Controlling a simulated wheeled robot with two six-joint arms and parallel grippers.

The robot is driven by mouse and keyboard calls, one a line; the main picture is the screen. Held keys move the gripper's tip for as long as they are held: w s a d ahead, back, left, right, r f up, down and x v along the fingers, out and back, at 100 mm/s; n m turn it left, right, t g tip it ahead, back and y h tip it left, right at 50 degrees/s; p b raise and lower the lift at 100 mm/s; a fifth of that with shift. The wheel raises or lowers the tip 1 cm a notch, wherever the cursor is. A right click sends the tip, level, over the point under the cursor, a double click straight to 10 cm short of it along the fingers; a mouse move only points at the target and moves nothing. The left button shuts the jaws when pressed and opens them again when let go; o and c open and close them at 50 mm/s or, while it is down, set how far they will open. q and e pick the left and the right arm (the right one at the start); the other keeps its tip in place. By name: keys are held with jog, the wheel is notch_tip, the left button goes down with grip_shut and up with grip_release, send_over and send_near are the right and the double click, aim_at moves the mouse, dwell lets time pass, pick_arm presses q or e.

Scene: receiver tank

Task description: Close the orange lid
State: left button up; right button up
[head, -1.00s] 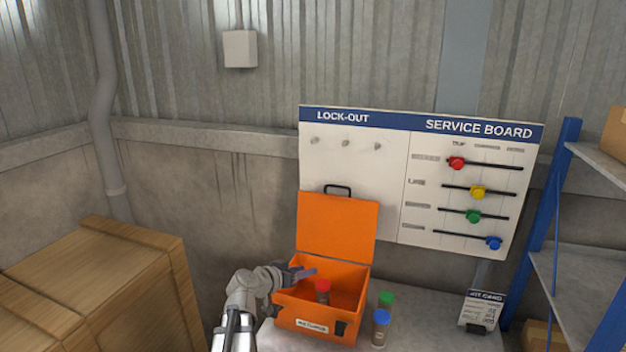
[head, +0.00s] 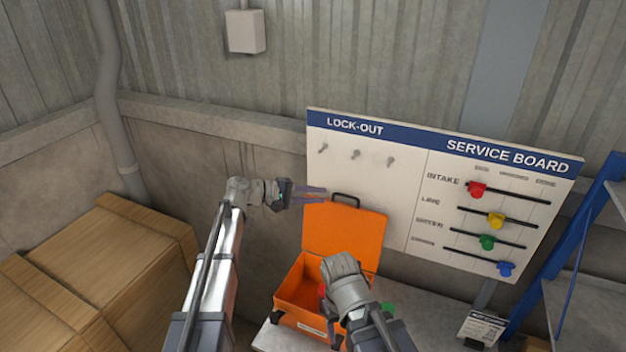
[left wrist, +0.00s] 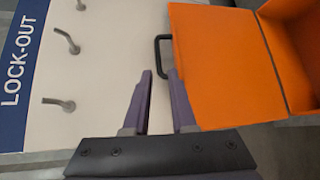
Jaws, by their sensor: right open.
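The orange lid (head: 345,234) stands open and upright at the back of the orange case (head: 297,292). A black handle (head: 346,200) is on its top edge. My left gripper (head: 318,193) is open and empty, just left of the lid's top edge. In the left wrist view the handle (left wrist: 160,50) lies just beyond the gap between the left fingertips (left wrist: 161,72), and the lid (left wrist: 220,70) is to the right. My right gripper (head: 343,275) is over the case's front right part. Its fingertips are hidden, and it covers part of the case.
A red-capped item (head: 322,290) is partly visible inside the case. A green-capped bottle (head: 388,308) stands right of the case, partly hidden by my right arm. The service board (head: 400,220) is close behind the lid.

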aim_at(343, 196)
pick_arm(q)
jog(key=shift+b+x, duration=1.1)
jog(key=shift+x, duration=2.8)
jog(key=shift+r, duration=0.15)
grip_shut()
